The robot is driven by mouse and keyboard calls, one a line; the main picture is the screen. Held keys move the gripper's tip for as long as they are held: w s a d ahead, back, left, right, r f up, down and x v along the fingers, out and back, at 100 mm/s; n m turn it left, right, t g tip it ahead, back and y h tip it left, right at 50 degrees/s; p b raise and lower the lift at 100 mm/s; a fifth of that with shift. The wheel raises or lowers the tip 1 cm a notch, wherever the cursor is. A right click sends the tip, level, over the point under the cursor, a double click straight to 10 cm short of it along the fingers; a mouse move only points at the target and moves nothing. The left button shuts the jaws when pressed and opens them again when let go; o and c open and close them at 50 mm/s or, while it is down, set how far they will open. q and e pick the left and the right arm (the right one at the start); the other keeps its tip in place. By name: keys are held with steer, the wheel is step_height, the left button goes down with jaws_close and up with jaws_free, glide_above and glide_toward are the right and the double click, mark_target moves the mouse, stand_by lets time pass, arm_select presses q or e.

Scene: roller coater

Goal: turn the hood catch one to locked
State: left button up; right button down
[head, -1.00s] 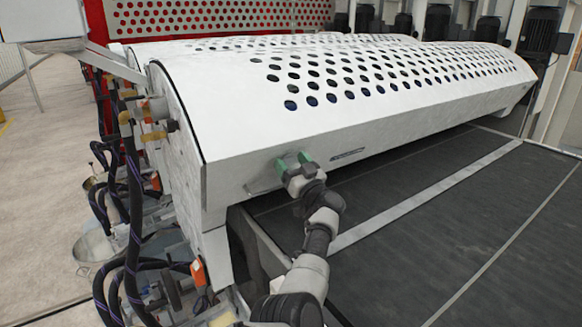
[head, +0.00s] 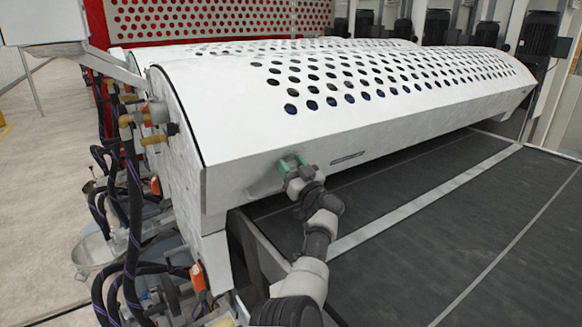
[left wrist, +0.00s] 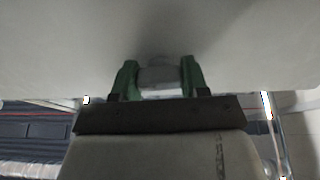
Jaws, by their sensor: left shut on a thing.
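The white perforated hood (head: 330,120) spans the head view. My left gripper (head: 292,163), with green fingers, is at the lower front face of the hood, near its left end. In the left wrist view the two green fingers of my left gripper (left wrist: 159,78) stand on either side of a small grey piece, the hood catch (left wrist: 158,75), and are shut on it. The fingers and wrist mostly hide the catch in the head view, so its turned position cannot be read. My right gripper is not in view.
A dark conveyor bed (head: 450,200) with pale strips lies below and right of the hood. Hoses and valves (head: 130,200) crowd the hood's left end. A dark slot handle (head: 347,158) sits on the hood face right of my gripper.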

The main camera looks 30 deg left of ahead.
arm_select(q)
steer(key=n+b, duration=0.2)
steer(key=n, duration=0.1)
steer(key=shift+f+n+b, duration=0.25)
steer(key=shift+n+b, duration=0.05)
steer(key=shift+b, duration=0.05)
steer(key=n+b, duration=0.4)
steer(key=n, duration=0.1)
steer(key=n+b, duration=0.4)
steer(key=n, duration=0.1)
steer(key=shift+s+a+f+n+b, duration=0.1)
steer(key=shift+f+n+b, duration=0.05)
steer(key=shift+n+b, duration=1.35)
steer(key=shift+n, duration=0.3)
steer(key=o, duration=0.9)
steer(key=shift+r, duration=0.25)
